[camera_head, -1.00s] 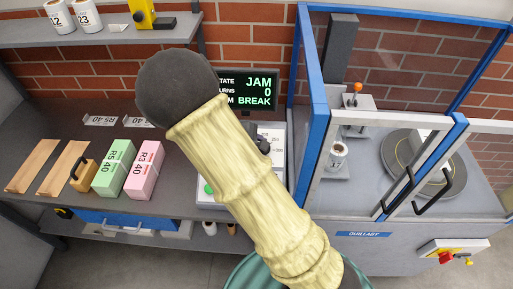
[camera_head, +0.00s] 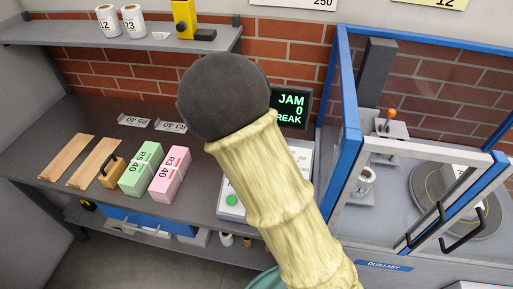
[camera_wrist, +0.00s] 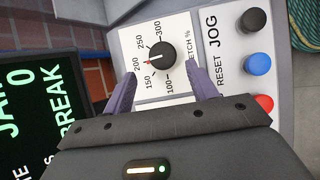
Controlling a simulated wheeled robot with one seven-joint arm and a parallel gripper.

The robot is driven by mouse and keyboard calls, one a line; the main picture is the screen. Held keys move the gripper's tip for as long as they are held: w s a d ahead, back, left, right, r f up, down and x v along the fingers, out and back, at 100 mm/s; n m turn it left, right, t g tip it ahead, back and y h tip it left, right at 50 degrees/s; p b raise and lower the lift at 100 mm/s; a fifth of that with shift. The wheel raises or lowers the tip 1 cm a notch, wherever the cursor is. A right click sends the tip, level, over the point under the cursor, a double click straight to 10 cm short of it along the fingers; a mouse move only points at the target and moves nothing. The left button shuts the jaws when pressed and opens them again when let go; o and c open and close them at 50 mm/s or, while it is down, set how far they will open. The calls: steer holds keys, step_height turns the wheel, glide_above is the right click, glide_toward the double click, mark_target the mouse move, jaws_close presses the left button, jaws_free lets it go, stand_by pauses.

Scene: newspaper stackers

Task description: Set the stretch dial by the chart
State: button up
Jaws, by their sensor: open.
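The stretch dial (camera_wrist: 161,56) is a black round knob on a white panel in the wrist view. Its scale runs from 100 to 300, and its red mark points close to 200. My gripper (camera_wrist: 163,76) is open, its two purple fingers on either side of the dial's lower part, with nothing visibly held. I cannot tell whether they touch the panel. In the head view my arm covers the dial and gripper. A white sign (camera_head: 305,3) reading 250 and a yellow sign (camera_head: 437,4) reading 12 are cut off at the top; I cannot tell whether either is the chart.
Black, blue (camera_wrist: 257,64) and red buttons sit beside the dial. Green (camera_head: 141,170) and pink (camera_head: 169,175) boxes stand on the bench at left. A blue-framed enclosure (camera_head: 349,150) stands at right.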

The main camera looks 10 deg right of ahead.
steer(key=v, duration=1.2)
steer(key=shift+s+r, duration=0.25)
steer(key=shift+r, duration=0.1)
